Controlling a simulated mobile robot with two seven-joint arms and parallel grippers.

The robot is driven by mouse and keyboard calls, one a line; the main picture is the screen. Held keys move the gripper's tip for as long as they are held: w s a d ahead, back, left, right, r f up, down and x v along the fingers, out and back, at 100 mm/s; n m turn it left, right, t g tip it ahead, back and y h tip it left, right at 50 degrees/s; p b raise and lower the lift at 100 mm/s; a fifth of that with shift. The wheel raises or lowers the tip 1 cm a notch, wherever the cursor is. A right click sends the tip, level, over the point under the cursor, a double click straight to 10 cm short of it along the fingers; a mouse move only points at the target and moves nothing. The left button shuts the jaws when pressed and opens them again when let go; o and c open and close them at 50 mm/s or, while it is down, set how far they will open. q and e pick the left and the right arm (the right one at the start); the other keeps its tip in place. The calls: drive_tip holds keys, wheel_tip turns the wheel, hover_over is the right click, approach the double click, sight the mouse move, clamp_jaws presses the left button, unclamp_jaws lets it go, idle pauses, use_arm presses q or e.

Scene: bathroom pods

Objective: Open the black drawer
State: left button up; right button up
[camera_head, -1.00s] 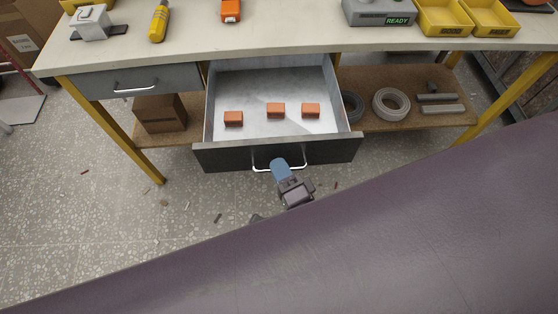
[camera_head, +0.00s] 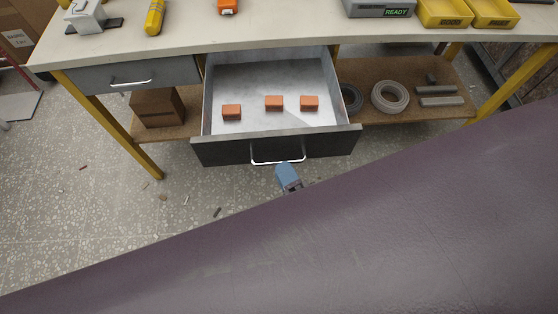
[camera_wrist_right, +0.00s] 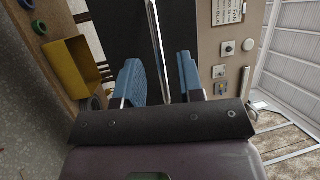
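The black drawer (camera_head: 215,152) is pulled well out from under the workbench. Its inside shows, with three orange blocks (camera_head: 274,103) lying on its pale floor. Its silver bar handle (camera_head: 279,160) runs across the front. My right gripper (camera_head: 287,177) is just in front of the handle, apart from it. In the right wrist view the two blue fingers (camera_wrist_right: 160,80) stand apart, with the handle (camera_wrist_right: 157,40) ahead between them and the dark drawer front (camera_wrist_right: 122,30) behind it. My left gripper does not show.
A grey drawer (camera_head: 135,75) at the left is closed. The bench top (camera_head: 300,32) carries tools and yellow bins (camera_head: 444,12). A lower shelf (camera_head: 425,112) holds a cardboard box (camera_head: 158,107) and rings (camera_head: 390,96). My own purple arm link covers the lower right.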

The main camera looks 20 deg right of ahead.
drive_tip(key=a+v, duration=0.1)
drive_tip(key=v, duration=0.6)
drive_tip(key=shift+s+d, duration=0.35)
drive_tip(key=shift+d, duration=0.2)
drive_tip(key=shift+f, duration=0.1)
